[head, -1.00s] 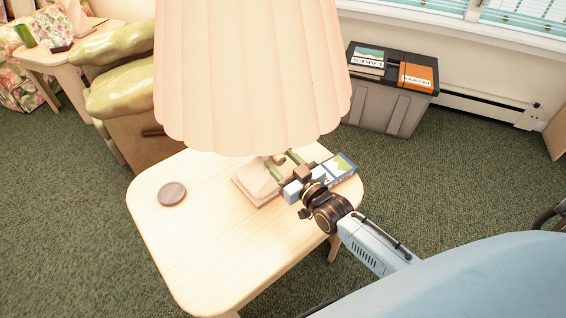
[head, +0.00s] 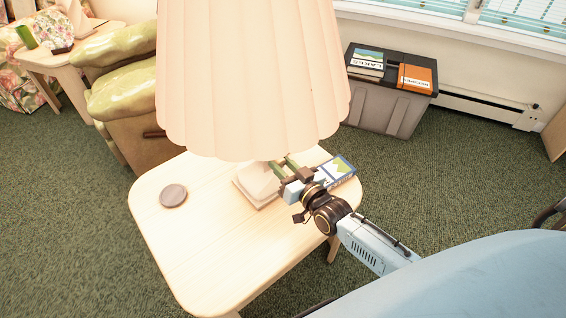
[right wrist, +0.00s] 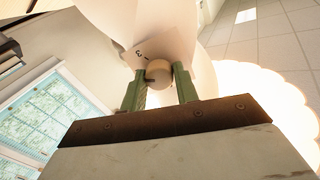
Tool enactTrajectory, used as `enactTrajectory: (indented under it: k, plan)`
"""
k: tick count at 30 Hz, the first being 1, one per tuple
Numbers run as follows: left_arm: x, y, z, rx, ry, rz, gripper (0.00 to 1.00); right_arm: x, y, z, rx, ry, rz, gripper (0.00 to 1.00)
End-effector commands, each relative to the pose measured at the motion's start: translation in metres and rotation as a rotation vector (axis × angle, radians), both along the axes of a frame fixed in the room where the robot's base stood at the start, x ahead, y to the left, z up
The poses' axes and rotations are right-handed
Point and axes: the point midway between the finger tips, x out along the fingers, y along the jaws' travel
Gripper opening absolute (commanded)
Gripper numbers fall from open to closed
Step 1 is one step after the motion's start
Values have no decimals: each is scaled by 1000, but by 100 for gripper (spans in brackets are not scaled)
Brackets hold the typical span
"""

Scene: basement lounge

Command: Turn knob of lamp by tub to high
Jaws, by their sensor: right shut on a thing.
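The lamp stands on a light wooden side table (head: 185,245); its large pleated peach shade (head: 250,80) fills the upper middle of the head view, above a pale square base (head: 252,186). In the right wrist view the small round beige knob (right wrist: 158,73) sits between the green fingers of my right gripper (right wrist: 159,78). A pale plate (right wrist: 155,45) with small marks, one like a 3, is beside it. In the head view my right gripper (head: 279,164) reaches under the shade, shut on the knob, which the shade and gripper hide there. The knob's setting is not clear. My left gripper is out of view.
The grey tub (head: 385,108) stands behind the table by the wall, with books on its lid. A round dark coaster (head: 173,195) and a blue-green book (head: 338,170) lie on the table. A green-cushioned chair (head: 122,100) is behind left.

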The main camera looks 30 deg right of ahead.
Motion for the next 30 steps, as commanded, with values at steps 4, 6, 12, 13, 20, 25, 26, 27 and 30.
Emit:
enactTrajectory:
  k: [4, 6, 12, 13, 20, 25, 26, 27, 30]
  plan:
    - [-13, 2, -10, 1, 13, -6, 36, 0, 0, 2, 130, 31, 0, 7]
    - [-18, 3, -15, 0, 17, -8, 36, 0, 0, 2, 192, 45, 0, 7]
    - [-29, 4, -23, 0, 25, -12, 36, 0, -1, 1, 358, 83, 0, 7]
    - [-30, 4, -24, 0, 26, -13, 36, 0, -1, 1, 380, 88, 0, 7]
    - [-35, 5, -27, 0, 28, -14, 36, 0, -1, 0, 519, 118, 0, 7]
    - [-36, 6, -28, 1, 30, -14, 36, 0, -1, 0, 582, 132, 1, 7]
    - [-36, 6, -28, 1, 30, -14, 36, 0, -1, 0, 591, 134, 1, 7]
    - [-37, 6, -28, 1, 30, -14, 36, 0, -1, 0, 600, 136, 1, 7]
    - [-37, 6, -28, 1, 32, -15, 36, 0, -1, 0, 614, 139, 1, 7]
